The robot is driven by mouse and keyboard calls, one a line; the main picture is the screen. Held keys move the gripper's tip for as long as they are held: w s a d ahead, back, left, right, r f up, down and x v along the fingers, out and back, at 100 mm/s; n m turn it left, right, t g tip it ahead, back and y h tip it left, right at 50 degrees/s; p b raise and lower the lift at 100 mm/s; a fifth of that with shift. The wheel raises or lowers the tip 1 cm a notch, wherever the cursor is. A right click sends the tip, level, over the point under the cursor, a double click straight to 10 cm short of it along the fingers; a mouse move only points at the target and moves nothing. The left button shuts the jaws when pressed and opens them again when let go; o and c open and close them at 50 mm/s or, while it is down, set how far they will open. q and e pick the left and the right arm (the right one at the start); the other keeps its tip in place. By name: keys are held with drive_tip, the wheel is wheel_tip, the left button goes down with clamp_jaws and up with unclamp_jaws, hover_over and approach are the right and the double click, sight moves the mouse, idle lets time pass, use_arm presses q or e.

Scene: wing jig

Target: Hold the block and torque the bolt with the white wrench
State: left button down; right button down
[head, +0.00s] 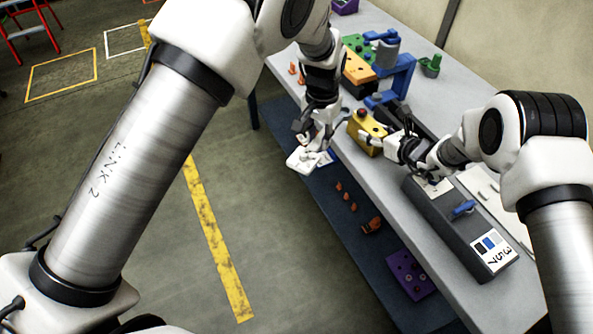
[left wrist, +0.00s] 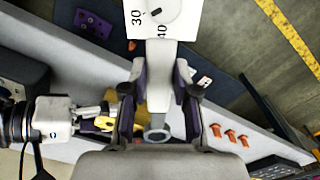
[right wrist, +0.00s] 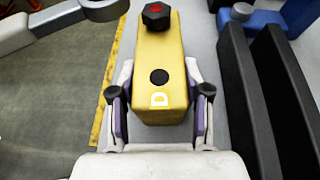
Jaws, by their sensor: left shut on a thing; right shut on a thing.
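The yellow block (head: 364,133) is at the table's near edge in the head view. In the right wrist view the block (right wrist: 160,50) shows a black dot, a white D mark and a dark hex bolt (right wrist: 157,14) with a red mark at its far end. My right gripper (right wrist: 158,85) is shut on the block, one finger on each side. My left gripper (left wrist: 159,75) is shut on the white wrench (left wrist: 165,20), whose wide part shows 30 and 40. In the head view the wrench (head: 302,160) hangs out beyond the table edge, left of the block and apart from it.
A blue stand (head: 402,75) is behind the block. Dark slabs (right wrist: 245,90) stand close right of it. A dark grey box (head: 450,222) with a blue lever is on the table's near part. Orange pieces and a purple plate (head: 408,275) lie lower, on the blue surface.

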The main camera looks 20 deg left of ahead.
sight(334, 132)
use_arm(q)
drive_tip(key=w+d+r+n, duration=0.1)
drive_tip(key=w+d+r, duration=0.2)
drive_tip(key=d+r, duration=0.25)
use_arm(e)
drive_tip(key=shift+d, duration=0.15)
use_arm(q)
drive_tip(key=shift+s+d+f, duration=0.1)
drive_tip(key=shift+f, duration=1.05)
drive_tip(key=shift+s+d+f, duration=0.1)
drive_tip(key=shift+f, duration=1.05)
drive_tip(key=shift+f, duration=0.1)
drive_tip(key=shift+f, duration=0.7)
drive_tip(key=shift+a, duration=0.15)
drive_tip(key=shift+w+a+f+m, duration=0.1)
drive_tip(key=shift+w+a+m, duration=0.1)
drive_tip(key=shift+a+m, duration=0.45)
drive_tip(key=shift+w+a+m, duration=0.2)
drive_tip(key=shift+a+m, duration=0.35)
drive_tip(key=shift+a, duration=0.05)
